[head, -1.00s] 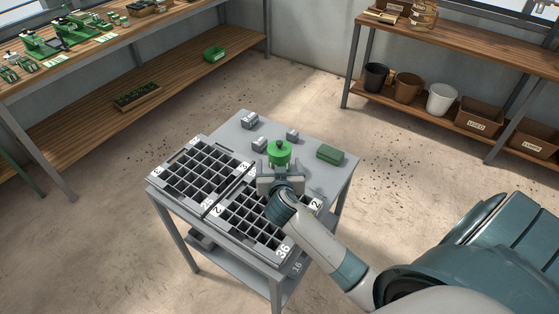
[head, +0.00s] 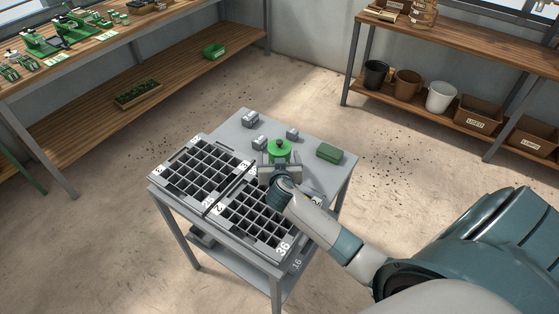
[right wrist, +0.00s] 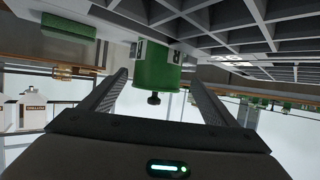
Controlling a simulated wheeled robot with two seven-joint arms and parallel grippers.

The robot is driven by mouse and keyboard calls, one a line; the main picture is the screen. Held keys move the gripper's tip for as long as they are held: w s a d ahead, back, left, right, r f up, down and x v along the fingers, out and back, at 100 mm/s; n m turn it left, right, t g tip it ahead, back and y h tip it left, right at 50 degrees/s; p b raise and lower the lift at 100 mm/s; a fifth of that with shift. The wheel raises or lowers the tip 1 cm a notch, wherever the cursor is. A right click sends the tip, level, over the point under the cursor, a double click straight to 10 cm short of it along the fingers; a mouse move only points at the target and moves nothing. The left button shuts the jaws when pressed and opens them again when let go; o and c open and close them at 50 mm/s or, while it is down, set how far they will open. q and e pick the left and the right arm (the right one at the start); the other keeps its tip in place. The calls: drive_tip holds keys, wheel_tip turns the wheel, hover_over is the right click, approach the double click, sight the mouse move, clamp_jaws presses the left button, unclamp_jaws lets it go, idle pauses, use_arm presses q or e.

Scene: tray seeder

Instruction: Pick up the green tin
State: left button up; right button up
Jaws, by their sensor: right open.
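The green tin (head: 280,149) is round with a black knob on top and stands upright on the grey cart, behind the trays. It also shows in the right wrist view (right wrist: 155,68), where the picture is upside down. My right gripper (head: 279,158) is open at the near side of the tin. In the right wrist view its two fingers (right wrist: 160,78) point toward the tin, one on each side, with gaps between them and the tin. The tin's lower part is hidden by the gripper in the head view. My left gripper is not in view.
Two black-celled seed trays, one at left (head: 204,174) and one nearer (head: 285,250), lie on the cart (head: 310,139). A green block (head: 329,152) lies right of the tin. Several small grey blocks (head: 250,120) stand behind and left of it.

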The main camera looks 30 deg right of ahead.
sight(280, 145)
drive_tip(key=p+x, duration=0.1)
drive_tip(key=x, duration=0.1)
drive_tip(key=shift+w+d, duration=0.25)
drive_tip(key=shift+d, duration=0.15)
drive_tip(key=shift+x, duration=0.8)
drive_tip(key=shift+f, duration=0.1)
drive_tip(key=shift+c, duration=0.7)
drive_tip(key=c, duration=1.4)
drive_tip(key=shift+o, duration=0.4)
drive_tip(key=shift+r+b, duration=0.4)
drive_tip(key=shift+r, duration=1.65)
drive_tip(key=s+d+r+b, duration=0.3)
drive_tip(key=d+r, duration=0.4)
drive_tip(key=d, duration=0.4)
drive_tip(key=shift+s, duration=0.2)
drive_tip(key=shift+d, duration=0.1)
